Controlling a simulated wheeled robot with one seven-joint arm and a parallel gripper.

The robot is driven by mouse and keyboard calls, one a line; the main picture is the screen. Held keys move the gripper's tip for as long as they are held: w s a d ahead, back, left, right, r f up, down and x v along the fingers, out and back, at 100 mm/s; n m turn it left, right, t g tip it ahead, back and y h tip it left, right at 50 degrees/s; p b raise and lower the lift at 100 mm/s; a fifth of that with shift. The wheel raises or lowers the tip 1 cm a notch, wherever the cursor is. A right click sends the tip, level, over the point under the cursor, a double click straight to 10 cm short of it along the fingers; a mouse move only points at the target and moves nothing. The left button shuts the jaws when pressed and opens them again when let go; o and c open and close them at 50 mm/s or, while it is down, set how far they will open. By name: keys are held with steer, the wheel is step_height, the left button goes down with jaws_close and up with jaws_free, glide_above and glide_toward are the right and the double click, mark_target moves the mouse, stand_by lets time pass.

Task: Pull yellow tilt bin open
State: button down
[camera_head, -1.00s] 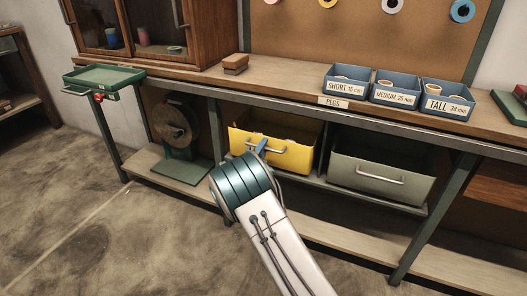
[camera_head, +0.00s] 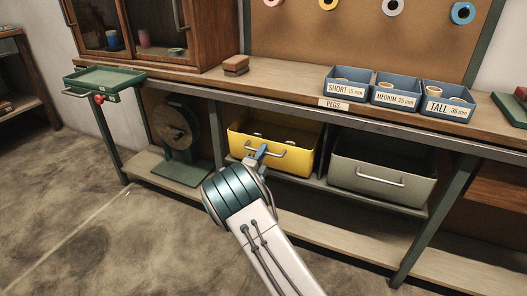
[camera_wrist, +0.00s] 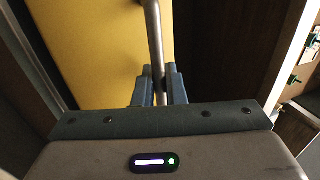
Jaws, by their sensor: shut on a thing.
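The yellow tilt bin (camera_head: 290,161) sits under the workbench, left of the grey-green bin. Its front leans outward and its top is open, with a few pale round things visible inside. My gripper (camera_head: 257,155) is at the bin's metal bar handle. In the wrist view the yellow front (camera_wrist: 105,45) fills the left side, and the two blue-grey fingers (camera_wrist: 159,85) are closed around the handle bar (camera_wrist: 154,40). My arm hides part of the floor and shelf below the bin.
The grey-green bin (camera_head: 365,188) is close on the right. A green-based wheel device (camera_head: 180,135) stands on the lower shelf to the left. A green tray (camera_head: 103,77) juts out at the bench's left end. The floor in front is clear.

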steer(key=shift+s+a+f+t+h, duration=0.25)
steer(key=shift+s+f+t, duration=0.35)
steer(key=shift+s, duration=0.1)
steer(key=shift+s+a+f+t+h, duration=0.2)
steer(key=shift+s+f+t, duration=0.35)
steer(key=shift+s+t, duration=0.1)
steer(key=shift+s+a+f+t+h, duration=0.25)
steer(key=shift+s+f+t, duration=0.3)
steer(key=shift+s, duration=0.15)
steer(key=c, duration=1.6)
jaws_free()
steer(key=shift+c, duration=0.2)
steer(key=shift+s+a, duration=0.1)
steer(key=shift+s, duration=0.05)
